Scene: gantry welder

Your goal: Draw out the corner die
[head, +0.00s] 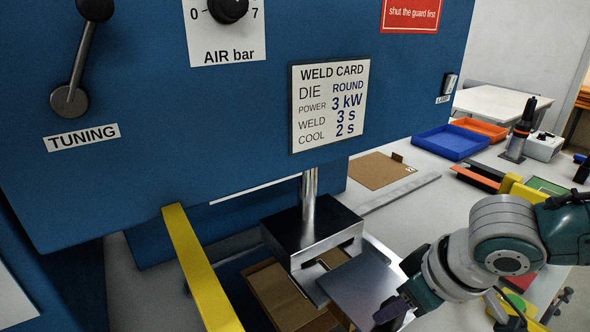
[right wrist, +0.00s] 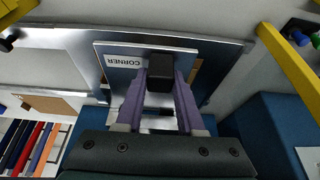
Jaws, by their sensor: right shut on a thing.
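The corner die is a grey metal plate (head: 362,289) in the head view, partly out of the steel press head (head: 312,230) on the shiny column. In the right wrist view its plate carries a label reading CORNER (right wrist: 122,61) and a black handle (right wrist: 160,72). My right gripper (head: 392,308) is at the die's near right edge; its purple fingers (right wrist: 160,88) are shut on the black handle. The inner end of the die is hidden under the press head. My left gripper is not in view.
A yellow guard bar (head: 200,268) slants down left of the press. The weld card (head: 329,103) reads DIE ROUND. Blue (head: 451,142) and orange (head: 480,129) trays stand on the bench behind. A brown board (head: 380,170) lies behind the press.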

